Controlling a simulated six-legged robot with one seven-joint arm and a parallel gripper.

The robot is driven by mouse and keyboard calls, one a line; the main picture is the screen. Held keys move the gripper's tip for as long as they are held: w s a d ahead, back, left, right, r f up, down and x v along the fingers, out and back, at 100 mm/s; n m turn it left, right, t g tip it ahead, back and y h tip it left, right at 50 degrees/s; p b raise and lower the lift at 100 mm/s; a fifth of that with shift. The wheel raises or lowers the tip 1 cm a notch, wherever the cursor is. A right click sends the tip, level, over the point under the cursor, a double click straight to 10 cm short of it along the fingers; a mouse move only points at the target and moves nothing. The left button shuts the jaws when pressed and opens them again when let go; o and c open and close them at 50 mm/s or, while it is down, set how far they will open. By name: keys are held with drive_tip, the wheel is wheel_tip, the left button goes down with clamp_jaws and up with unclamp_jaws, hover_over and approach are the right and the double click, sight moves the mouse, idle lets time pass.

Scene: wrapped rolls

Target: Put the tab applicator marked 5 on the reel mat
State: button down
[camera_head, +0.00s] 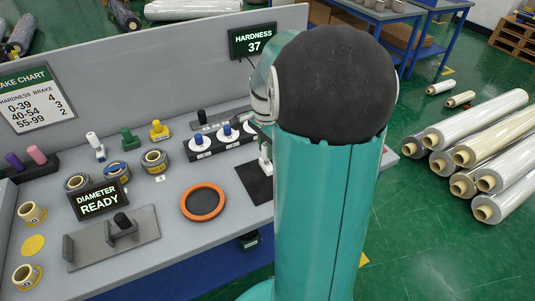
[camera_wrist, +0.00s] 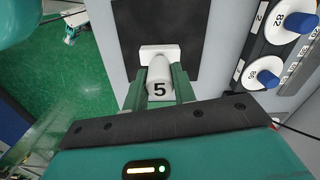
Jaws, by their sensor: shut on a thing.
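My gripper (camera_wrist: 159,90) is shut on a white tab applicator (camera_wrist: 160,74) marked 5, its two green fingers on either side of it. The applicator's white base overlaps the near part of a black square mat (camera_wrist: 150,20) in the wrist view; I cannot tell whether it touches. In the head view the mat (camera_head: 252,183) lies on the bench, partly hidden by my arm, and a white piece (camera_head: 265,158) shows beside my arm over it. Which surface is the reel mat is not labelled.
A round dark pad with an orange rim (camera_head: 203,202) lies left of the mat. White-and-blue numbered pieces (camera_head: 198,140) sit in a dark rack behind. White, green and yellow applicators (camera_head: 127,138) stand farther left. A grey plate with a black handle (camera_head: 112,238) lies at front left.

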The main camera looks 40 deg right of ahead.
drive_tip(key=shift+d+f, duration=0.2)
drive_tip(key=shift+f, duration=0.1)
drive_tip(key=shift+w+d+f, duration=0.1)
drive_tip(key=shift+d+f, duration=0.05)
drive_tip(key=shift+f, duration=0.75)
drive_tip(key=shift+d+f, duration=0.15)
drive_tip(key=shift+f, duration=0.7)
drive_tip(key=shift+f, duration=0.1)
drive_tip(key=c, duration=1.1)
unclamp_jaws()
drive_tip(key=shift+c, duration=0.2)
wheel_tip(320, 180, up, 11)
drive_tip(key=shift+r, duration=0.2)
drive_tip(key=shift+a+r, duration=0.15)
drive_tip(key=shift+r, duration=0.35)
